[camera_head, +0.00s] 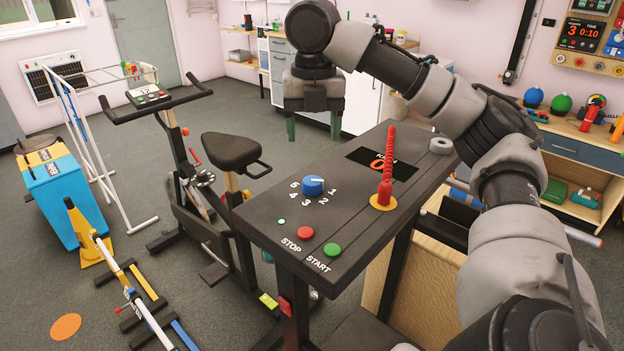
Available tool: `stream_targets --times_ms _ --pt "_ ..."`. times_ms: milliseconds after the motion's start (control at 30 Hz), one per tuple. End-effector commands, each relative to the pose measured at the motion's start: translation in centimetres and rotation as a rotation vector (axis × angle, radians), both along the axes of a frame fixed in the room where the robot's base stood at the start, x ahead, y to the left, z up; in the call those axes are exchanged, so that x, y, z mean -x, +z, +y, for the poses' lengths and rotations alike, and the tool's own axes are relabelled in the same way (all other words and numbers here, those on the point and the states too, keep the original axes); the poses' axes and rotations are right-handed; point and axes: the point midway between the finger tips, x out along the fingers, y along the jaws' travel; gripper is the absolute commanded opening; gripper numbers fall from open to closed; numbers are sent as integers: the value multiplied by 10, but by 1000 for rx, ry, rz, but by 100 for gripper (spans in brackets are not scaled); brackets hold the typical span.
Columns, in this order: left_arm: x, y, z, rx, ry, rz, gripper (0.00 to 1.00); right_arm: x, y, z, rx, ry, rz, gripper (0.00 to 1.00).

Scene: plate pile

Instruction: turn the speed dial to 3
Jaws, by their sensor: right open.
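The blue speed dial (313,187) sits on the dark console top (268,205), with the white numbers 1 to 5 around its near side. Its white pointer mark points to the right, nearest the 1. My right gripper (313,126) hangs above and beyond the dial in the picture, apart from it. Its two green fingers are spread and nothing is between them. My left gripper is not in view.
A red stop button (305,232) and a green start button (332,250) sit near the console's front edge. A red lever (386,170) stands upright right of the dial. An exercise bike (190,175) stands at left.

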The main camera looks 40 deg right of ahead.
Motion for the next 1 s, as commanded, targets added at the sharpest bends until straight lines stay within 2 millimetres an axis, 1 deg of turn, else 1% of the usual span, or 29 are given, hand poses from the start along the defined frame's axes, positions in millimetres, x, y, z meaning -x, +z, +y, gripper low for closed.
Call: stream_targets --times_ms 33,167,200,233,367,500,600,700,967,1000 --pt "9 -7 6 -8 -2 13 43 0 -9 0 -1 1 3 66" --pt "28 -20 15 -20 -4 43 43 0 -32 0 -1 1 4 66" --pt "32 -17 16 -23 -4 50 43 0 -36 0 2 0 4 66" --pt "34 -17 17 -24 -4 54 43 0 -41 0 1 -1 3 66" --pt "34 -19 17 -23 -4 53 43 0 -66 0 2 -1 2 66" --pt "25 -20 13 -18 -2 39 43 0 -87 0 1 0 2 66" --pt "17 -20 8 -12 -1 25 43 0 -97 1 1 0 1 66" --pt "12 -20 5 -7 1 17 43 0 -102 1 1 -1 -1 66" --pt "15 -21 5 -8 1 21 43 -1 -104 1 1 -1 -1 66" --pt "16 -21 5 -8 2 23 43 -1 -104 1 1 -1 -1 65"
